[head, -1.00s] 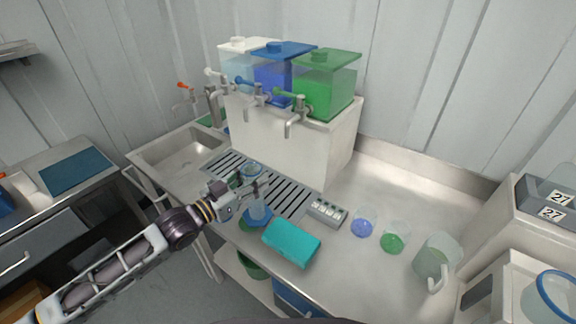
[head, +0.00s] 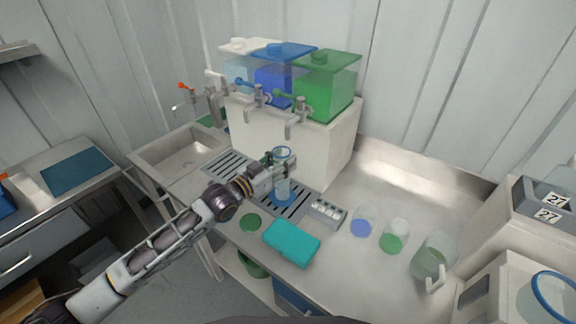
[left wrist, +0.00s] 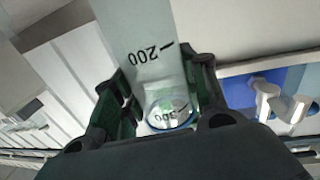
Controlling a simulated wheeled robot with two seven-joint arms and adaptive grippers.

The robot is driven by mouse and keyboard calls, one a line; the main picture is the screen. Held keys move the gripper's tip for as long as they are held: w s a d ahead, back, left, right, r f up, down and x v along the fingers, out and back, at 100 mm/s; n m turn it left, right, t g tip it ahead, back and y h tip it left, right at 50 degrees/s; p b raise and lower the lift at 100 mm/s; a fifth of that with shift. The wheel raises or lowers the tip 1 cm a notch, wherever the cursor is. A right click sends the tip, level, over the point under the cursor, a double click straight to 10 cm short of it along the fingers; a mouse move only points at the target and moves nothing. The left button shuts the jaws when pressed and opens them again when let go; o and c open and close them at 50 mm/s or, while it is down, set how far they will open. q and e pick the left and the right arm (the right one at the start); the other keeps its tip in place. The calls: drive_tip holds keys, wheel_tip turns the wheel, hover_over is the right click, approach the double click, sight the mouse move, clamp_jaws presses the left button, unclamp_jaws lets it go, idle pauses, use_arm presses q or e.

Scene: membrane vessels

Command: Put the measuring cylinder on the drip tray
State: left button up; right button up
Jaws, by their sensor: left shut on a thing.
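The measuring cylinder (head: 283,188) is clear, with a blue rim and a blue base. My left gripper (head: 279,168) is shut around its upper part and holds it upright. The slotted metal drip tray (head: 228,165) lies in the counter below the taps. The cylinder's base shows over the tray's right half; I cannot tell whether it touches the slots. In the left wrist view the clear cylinder wall (left wrist: 150,55) with its 200 mark stands between my left gripper's fingers (left wrist: 161,95). My right gripper is not in view.
White, blue and green tanks (head: 325,85) with taps (head: 296,122) stand behind the tray. A teal box (head: 291,243), a green disc (head: 250,222) and a small grey block (head: 327,213) are near it. Beakers (head: 395,236) and a jug (head: 432,257) stand right. A sink (head: 180,160) is left.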

use_arm(q)
drive_tip(key=shift+x, duration=0.85)
drive_tip(key=shift+a, duration=0.1)
